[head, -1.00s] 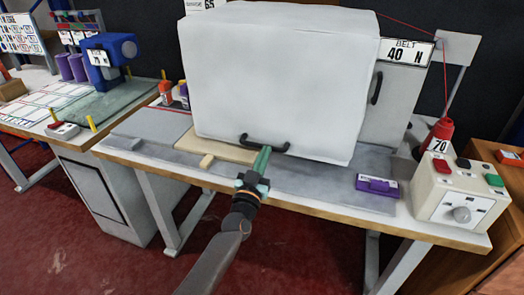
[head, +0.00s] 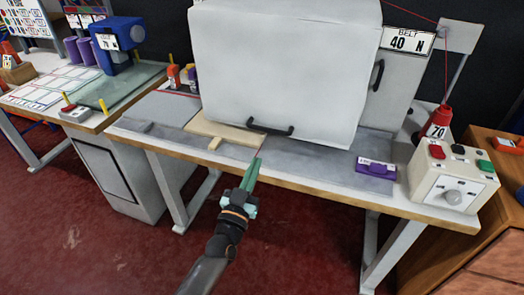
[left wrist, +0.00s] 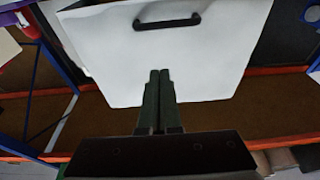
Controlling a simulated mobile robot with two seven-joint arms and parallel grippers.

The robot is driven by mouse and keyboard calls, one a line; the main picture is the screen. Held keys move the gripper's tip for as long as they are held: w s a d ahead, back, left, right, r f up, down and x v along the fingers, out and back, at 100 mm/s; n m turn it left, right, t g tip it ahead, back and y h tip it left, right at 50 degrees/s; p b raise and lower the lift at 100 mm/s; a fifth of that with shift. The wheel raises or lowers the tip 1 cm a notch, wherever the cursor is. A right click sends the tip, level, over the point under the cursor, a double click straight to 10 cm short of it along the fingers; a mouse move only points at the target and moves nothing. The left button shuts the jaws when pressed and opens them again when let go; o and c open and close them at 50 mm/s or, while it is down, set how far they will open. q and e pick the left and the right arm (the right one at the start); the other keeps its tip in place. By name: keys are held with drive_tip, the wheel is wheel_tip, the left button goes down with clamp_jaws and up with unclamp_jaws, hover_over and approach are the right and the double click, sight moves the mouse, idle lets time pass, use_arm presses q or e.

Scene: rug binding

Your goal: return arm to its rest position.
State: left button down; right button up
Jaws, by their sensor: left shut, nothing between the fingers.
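My left gripper (head: 252,176) is shut and empty in the head view. Its green fingers point up toward the table's front edge, below the black handle (head: 270,128) of the large white box-like cover (head: 285,65). The fingertips appear apart from the handle. In the left wrist view the closed fingers (left wrist: 160,90) are together in front of the white cover (left wrist: 115,55), with the black handle (left wrist: 167,22) beyond them. My right gripper is not in view.
The grey-topped table (head: 325,165) holds a beige board (head: 215,133), a purple block (head: 376,169) and a control box (head: 452,177) with a knob. A blue machine (head: 118,40) stands on the left table. The red floor (head: 120,255) in front is clear.

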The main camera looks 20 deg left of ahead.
use_arm(q)
drive_tip(key=shift+s, duration=0.25)
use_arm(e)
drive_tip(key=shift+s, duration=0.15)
use_arm(q)
drive_tip(key=s+f+g+p, duration=0.5)
drive_tip(key=s+f, duration=0.1)
drive_tip(key=s, duration=0.6)
drive_tip(key=s+f+m+g+h+p, duration=0.1)
drive_tip(key=s+f+g+p, duration=0.4)
drive_tip(key=s, duration=0.8)
drive_tip(key=shift+d+f+m+g+h+p, duration=0.3)
drive_tip(key=shift+d+f+g+p, duration=0.1)
drive_tip(key=shift+f+g, duration=0.3)
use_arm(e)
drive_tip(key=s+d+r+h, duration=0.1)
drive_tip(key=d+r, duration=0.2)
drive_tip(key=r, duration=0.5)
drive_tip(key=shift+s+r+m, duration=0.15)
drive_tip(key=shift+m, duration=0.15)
